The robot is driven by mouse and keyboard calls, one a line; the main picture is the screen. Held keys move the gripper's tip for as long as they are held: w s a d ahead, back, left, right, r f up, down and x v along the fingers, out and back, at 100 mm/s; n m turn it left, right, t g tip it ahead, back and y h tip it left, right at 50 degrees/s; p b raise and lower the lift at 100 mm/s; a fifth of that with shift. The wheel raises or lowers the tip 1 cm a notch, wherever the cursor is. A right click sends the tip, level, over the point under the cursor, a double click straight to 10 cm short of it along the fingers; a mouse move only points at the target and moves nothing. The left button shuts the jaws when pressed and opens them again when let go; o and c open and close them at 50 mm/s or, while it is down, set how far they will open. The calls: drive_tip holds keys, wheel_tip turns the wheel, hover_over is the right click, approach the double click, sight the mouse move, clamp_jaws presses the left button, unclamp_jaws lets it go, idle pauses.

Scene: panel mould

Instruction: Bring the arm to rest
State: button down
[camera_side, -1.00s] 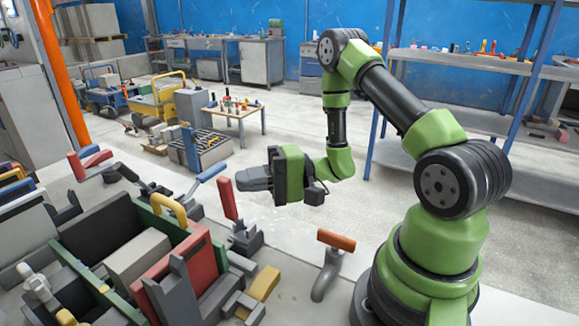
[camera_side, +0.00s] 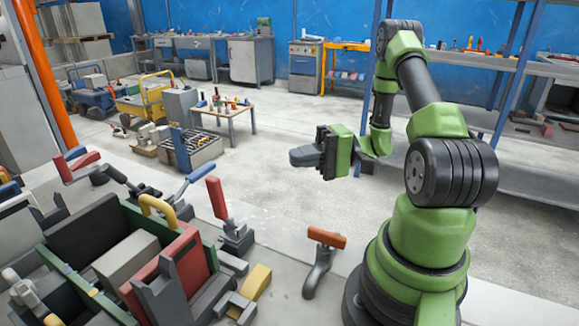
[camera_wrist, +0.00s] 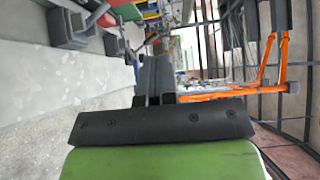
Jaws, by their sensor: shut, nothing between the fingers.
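My gripper (camera_side: 306,156) hangs in the air in the side view, level and pointing left, with its fingers together and nothing held. It is clear of the mould and above the floor beyond the bench. In the wrist view my gripper (camera_wrist: 155,70) shows as a dark block of closed fingers. The panel mould (camera_side: 130,250) stands at the lower left of the side view, with green and red walls, a grey block inside and a yellow handle (camera_side: 158,208).
A red-handled clamp (camera_side: 217,198) and an orange-handled clamp (camera_side: 326,238) rise from the bench near my base. A small wooden table (camera_side: 228,108) and yellow cart (camera_side: 145,100) stand behind. Blue-framed shelving (camera_side: 480,60) is behind my arm. An orange frame (camera_wrist: 284,60) shows in the wrist view.

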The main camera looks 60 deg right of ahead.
drive_tip(key=s+a+r+n+g+h, duration=0.2)
drive_tip(key=s+a+r+h, duration=0.2)
drive_tip(key=a+r, duration=0.3)
drive_tip(key=s+a+r+n+g+h, duration=0.3)
drive_tip(key=a+r+h, duration=0.3)
drive_tip(key=r, duration=0.2)
drive_tip(key=shift+s+a+g+h, duration=0.3)
drive_tip(key=shift+s+a+h, duration=0.1)
drive_tip(key=shift+s, duration=0.35)
